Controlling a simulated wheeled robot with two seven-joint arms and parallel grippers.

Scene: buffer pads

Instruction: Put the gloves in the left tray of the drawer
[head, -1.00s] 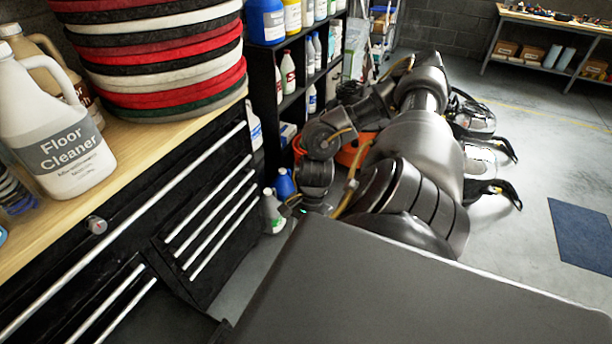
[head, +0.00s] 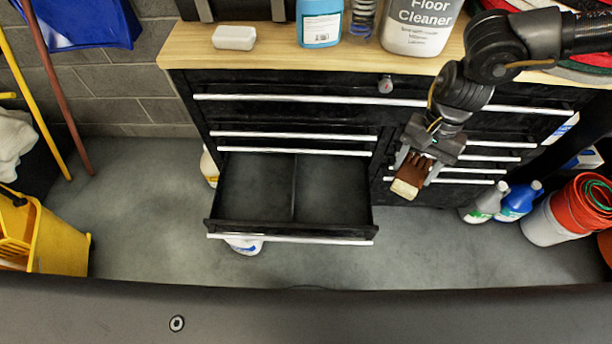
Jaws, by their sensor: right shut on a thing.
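The drawer (head: 292,237) stands pulled out of the black cabinet. A divider splits it into a left tray (head: 256,187) and a right tray (head: 335,190), and both look empty. My right gripper (head: 412,172) is shut on a brown and cream glove-like item (head: 408,187), most likely the gloves. It holds the item in front of the cabinet, to the right of the open drawer and apart from it. My left gripper is not in view.
A white block (head: 234,37), a blue bottle (head: 320,22) and a floor cleaner jug (head: 418,25) stand on the wooden top. A yellow bucket (head: 50,240) is at left. Bottles (head: 516,201) and an orange-rimmed bucket (head: 575,208) stand on the floor at right.

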